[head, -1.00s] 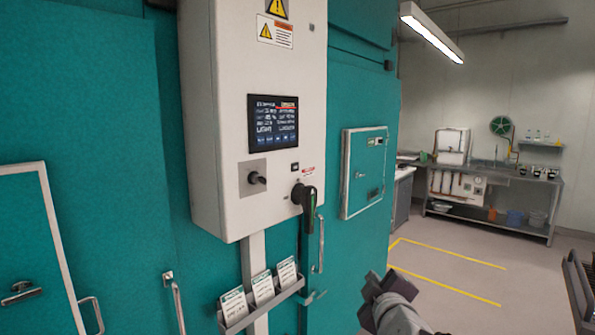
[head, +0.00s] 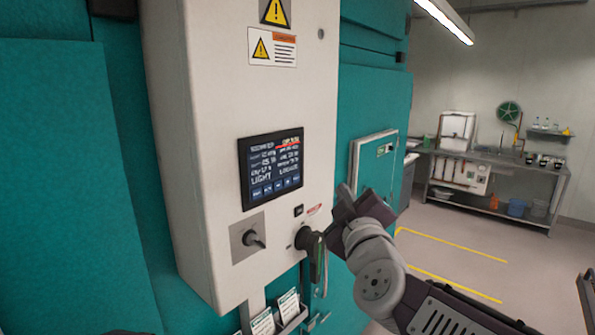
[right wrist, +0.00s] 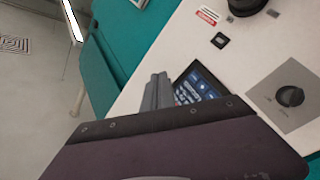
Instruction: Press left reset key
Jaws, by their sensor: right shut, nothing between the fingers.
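A white control box (head: 200,130) hangs on the teal chamber wall. It carries a dark display (head: 271,168) with lit text. Below it is a grey plate with a black rotary knob (head: 252,239), also in the right wrist view (right wrist: 290,96). A small black key or button (head: 298,210) sits to the plate's upper right and shows in the right wrist view (right wrist: 220,40); I cannot read its label. My right gripper (head: 345,192) is shut and empty, right of the box and apart from it. Its fingers (right wrist: 156,92) overlap the display's edge in the wrist view.
Card holders (head: 289,306) hang below the box. A small framed door (head: 374,165) is behind. A steel bench (head: 500,165) stands far right beyond open floor.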

